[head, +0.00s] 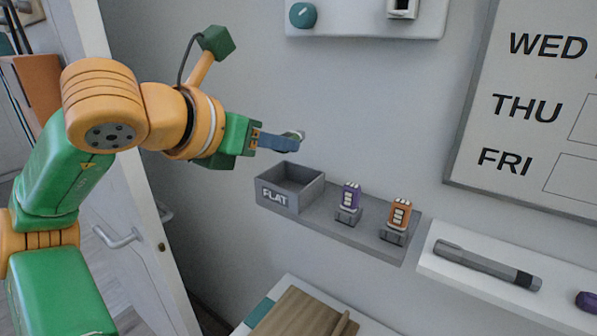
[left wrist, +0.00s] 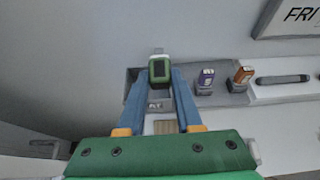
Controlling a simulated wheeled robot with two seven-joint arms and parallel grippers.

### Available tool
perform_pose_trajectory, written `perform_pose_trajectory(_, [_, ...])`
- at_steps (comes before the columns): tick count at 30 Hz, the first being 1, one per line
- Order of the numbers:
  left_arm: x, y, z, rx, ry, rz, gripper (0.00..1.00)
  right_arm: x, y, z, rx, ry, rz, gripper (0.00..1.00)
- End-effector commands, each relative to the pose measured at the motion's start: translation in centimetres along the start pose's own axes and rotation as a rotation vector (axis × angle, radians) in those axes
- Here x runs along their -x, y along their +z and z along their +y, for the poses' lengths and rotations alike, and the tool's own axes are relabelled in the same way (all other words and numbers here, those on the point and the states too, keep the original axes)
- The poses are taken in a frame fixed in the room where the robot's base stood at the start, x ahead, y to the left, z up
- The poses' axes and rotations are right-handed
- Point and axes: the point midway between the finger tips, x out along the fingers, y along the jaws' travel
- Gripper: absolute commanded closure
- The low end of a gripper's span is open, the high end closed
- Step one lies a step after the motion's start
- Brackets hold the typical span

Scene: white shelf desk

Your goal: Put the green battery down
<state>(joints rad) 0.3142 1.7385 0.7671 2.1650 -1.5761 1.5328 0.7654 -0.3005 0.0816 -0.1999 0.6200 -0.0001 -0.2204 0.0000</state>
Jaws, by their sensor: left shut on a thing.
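The green battery (left wrist: 160,70) is between the blue fingertips of my left gripper (left wrist: 161,78) in the left wrist view. In the head view my left gripper (head: 290,143) is shut on it, and only a small part of the battery (head: 298,135) shows at the fingertips. The gripper is above the grey open box marked FLAT (head: 308,194), with a gap between them in the picture. A purple battery (head: 351,195) and an orange battery (head: 400,213) stand upright in holders on the grey ledge right of the box. My right gripper is not in view.
A white shelf (head: 440,268) to the right bears a dark flashlight (head: 487,265) and a purple object (head: 587,301). A weekday board (head: 540,110) hangs above it. A panel with a teal knob (head: 302,15) is at the top. A door (head: 110,190) is at the left.

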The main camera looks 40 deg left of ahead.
Motion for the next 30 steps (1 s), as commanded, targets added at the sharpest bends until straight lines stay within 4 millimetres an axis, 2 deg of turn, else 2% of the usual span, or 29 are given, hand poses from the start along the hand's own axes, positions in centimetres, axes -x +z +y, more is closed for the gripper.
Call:
perform_pose_trajectory(3, [-2.9,-1.6,1.4,0.006,-0.006,0.006,1.00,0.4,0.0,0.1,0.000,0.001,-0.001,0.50])
perform_pose_trajectory(6, [-4.8,-2.7,2.3,0.004,-0.003,0.005,1.00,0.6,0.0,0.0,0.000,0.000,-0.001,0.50])
perform_pose_trajectory(11, [-6.5,-3.8,3.2,0.003,-0.001,0.004,1.00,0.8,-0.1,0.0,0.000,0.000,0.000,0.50])
perform_pose_trajectory(13, [-7.3,-5.3,3.2,0.001,-0.005,0.005,1.00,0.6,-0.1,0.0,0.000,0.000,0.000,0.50])
perform_pose_trajectory(16, [-7.8,-6.4,3.2,-0.001,-0.002,0.003,1.00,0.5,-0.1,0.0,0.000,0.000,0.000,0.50])
perform_pose_trajectory(23, [-7.8,-6.4,3.2,-0.003,0.000,0.000,1.00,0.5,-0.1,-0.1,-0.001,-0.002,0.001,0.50])
perform_pose_trajectory(30, [-8.1,-7.0,3.2,-0.003,0.000,0.000,1.00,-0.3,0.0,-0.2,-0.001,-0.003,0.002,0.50])
